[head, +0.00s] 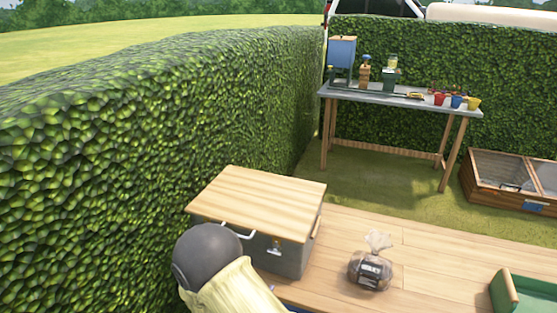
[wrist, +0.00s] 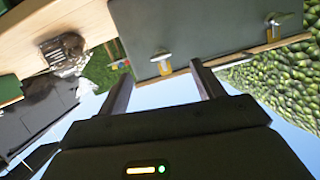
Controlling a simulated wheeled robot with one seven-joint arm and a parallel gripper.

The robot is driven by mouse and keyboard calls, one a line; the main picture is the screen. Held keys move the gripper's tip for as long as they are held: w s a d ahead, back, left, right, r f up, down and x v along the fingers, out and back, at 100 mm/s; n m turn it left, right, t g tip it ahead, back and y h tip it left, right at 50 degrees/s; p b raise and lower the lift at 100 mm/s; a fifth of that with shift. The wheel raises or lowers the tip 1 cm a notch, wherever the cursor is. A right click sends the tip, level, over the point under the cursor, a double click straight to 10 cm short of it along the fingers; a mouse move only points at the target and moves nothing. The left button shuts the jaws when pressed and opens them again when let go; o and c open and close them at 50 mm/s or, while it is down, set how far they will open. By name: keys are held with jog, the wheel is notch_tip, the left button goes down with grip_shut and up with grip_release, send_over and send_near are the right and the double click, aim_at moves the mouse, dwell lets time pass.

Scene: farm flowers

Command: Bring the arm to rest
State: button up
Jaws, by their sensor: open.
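My gripper (wrist: 160,88) shows in the wrist view with its two dark fingers apart and nothing between them. The wrist view looks tilted, with the grey box (wrist: 185,30) and its metal latches beyond the fingertips. In the head view my arm covers the lower middle, in front of the grey box (head: 285,258) with its wooden lid (head: 262,192). The lid is shut. The gripper itself cannot be made out in the head view.
A bag of brown contents (head: 371,270) stands on the wooden table (head: 420,255), right of the box. A green tray (head: 525,298) is at the right edge. A tall hedge (head: 130,150) runs close on the left. A grey workbench (head: 400,97) with pots stands behind.

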jog(key=w+d+r+n+g+y, duration=0.1)
jog(key=d+r+n+g+y, duration=0.1)
jog(key=d+r+g+y, duration=0.45)
jog(key=s+d+r+n+g+h, duration=0.15)
jog(key=s+d+r, duration=0.25)
jog(key=s+d, duration=0.4)
jog(key=s+d+r+n+g, duration=0.1)
jog(key=s+d+r+g, duration=0.2)
jog(key=s+d, duration=0.4)
notch_tip(320, 180, up, 14)
jog(key=p, duration=1.4)
jog(key=shift+s+d+g+h, duration=0.3)
jog(key=shift+s+d, duration=0.1)
jog(key=shift+s, duration=0.05)
